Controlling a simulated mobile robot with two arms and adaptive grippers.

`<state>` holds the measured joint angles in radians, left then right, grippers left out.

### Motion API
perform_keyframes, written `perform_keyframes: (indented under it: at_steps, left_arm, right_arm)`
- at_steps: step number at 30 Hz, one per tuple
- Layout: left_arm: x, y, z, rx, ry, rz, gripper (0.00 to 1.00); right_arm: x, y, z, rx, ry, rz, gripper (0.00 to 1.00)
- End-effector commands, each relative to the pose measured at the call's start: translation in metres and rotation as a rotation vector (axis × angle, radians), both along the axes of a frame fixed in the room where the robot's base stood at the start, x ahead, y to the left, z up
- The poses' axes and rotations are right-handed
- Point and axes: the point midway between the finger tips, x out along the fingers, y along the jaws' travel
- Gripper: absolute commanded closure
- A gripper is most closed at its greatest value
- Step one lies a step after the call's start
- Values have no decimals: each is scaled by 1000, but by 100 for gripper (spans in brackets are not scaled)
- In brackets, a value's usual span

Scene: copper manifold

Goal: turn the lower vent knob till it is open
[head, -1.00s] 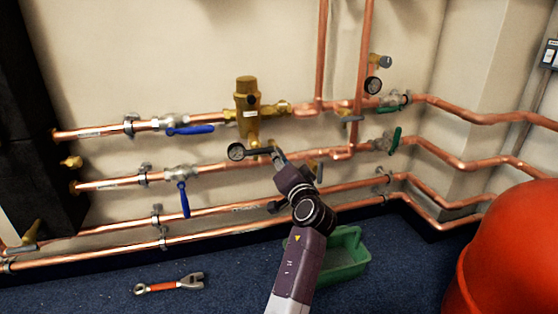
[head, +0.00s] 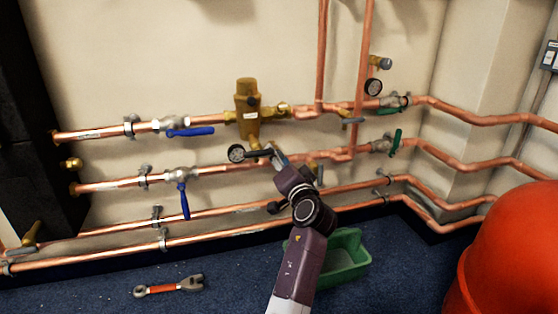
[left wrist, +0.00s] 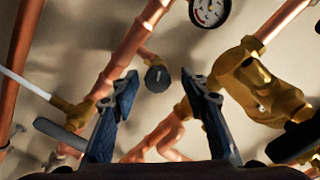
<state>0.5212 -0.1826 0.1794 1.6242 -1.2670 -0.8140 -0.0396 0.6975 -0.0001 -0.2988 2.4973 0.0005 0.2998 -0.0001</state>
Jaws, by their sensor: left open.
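A dark grey round knob (left wrist: 157,79) with a pale mark on its face shows in the left wrist view, on a short brass stub off a copper pipe (left wrist: 127,48). My left gripper (left wrist: 163,88) is open, its two dark fingers on either side of the knob with gaps to both. I cannot tell how deep the knob lies between them. In the head view my left gripper (head: 270,156) is by the pipes below the brass valve body (head: 247,112); its fingers and wrist hide this knob there. My right gripper is not in view.
A grey lever (left wrist: 60,135) is near the left finger in the wrist view. Blue levers (head: 184,200) and green levers (head: 395,141) flank the area.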

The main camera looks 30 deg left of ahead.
Motion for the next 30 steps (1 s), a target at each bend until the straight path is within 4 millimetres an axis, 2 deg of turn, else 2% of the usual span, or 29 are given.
perform_keyframes:
  at_steps: [9, 15, 20, 30]
  left_arm:
    - [0, 0, 63, 2, -13, 1, 58]
    - [0, 0, 89, -1, -6, 1, 58]
    - [0, 0, 96, -1, -3, 0, 58]
    - [0, 0, 95, -1, -2, 0, 58]
  right_arm:
    - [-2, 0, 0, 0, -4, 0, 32]
    - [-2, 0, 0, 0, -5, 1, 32]
    - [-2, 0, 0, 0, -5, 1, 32]
    - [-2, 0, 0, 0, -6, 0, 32]
